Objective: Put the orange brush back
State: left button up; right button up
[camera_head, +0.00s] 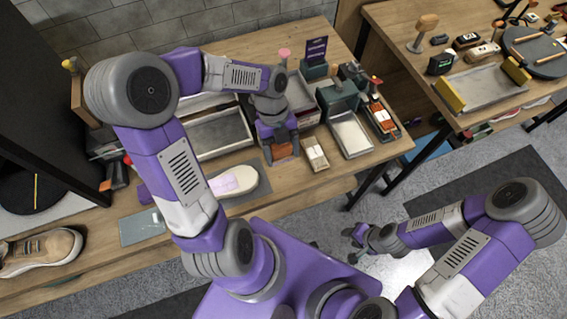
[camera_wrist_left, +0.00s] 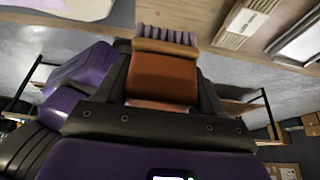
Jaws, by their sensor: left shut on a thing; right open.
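My left gripper (camera_head: 280,140) is shut on the orange brush (camera_head: 282,152) above the front part of the workbench, between the sneaker and a small cream box. In the left wrist view the orange-brown brush body (camera_wrist_left: 162,78) sits between the two fingers of my left gripper (camera_wrist_left: 165,85). Its pale purple bristles (camera_wrist_left: 166,36) point away from the palm. My right gripper (camera_head: 358,243) is open and empty, low over the floor in front of the bench. The place where the brush belongs is not clear from these views.
A white sneaker (camera_head: 245,178) with a pink patch lies left of the brush. The cream box (camera_head: 316,154) is close on its right.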

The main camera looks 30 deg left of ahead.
pick_arm(q)
notch_tip(320, 180, down, 8)
jog(key=shift+f+b, duration=0.15)
jog(key=shift+b, duration=0.9)
jog(key=o, duration=1)
jog(key=p+v, duration=0.3)
jog(key=v, duration=0.9)
